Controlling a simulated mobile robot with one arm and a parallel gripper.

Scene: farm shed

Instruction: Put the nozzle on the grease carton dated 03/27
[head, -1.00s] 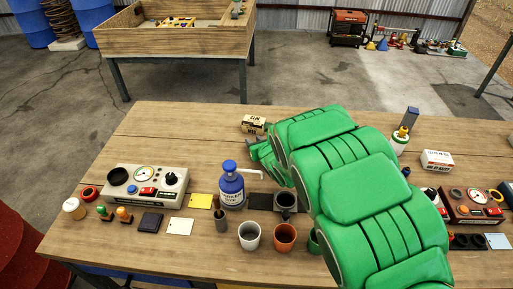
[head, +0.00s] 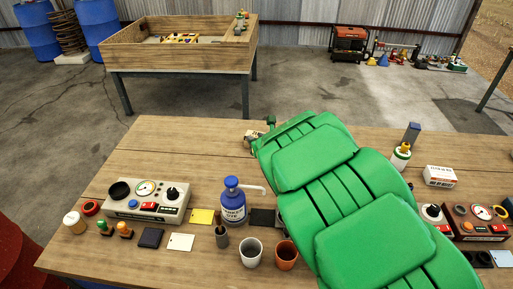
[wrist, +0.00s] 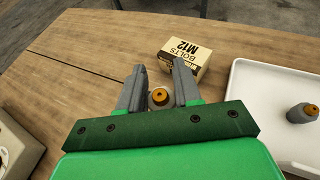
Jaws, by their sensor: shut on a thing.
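My gripper (wrist: 158,84) shows in the wrist view with its grey fingers closed on a small round piece with an orange-brown top, which looks like the nozzle (wrist: 159,97). Its lower part is hidden. In the head view my green arm hides the grip. A white carton (head: 440,176) with red and dark print stands at the right of the bench, away from my gripper. Its print is too small to read, so I cannot tell whether it is a grease carton or which date it bears.
A bolts M12 box (wrist: 183,56) stands just beyond my fingers. A white tray (wrist: 243,91) at the right holds a similar grey piece with an orange top (wrist: 302,113). A blue pump bottle (head: 232,207), cups and a control box (head: 147,199) crowd the front left bench.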

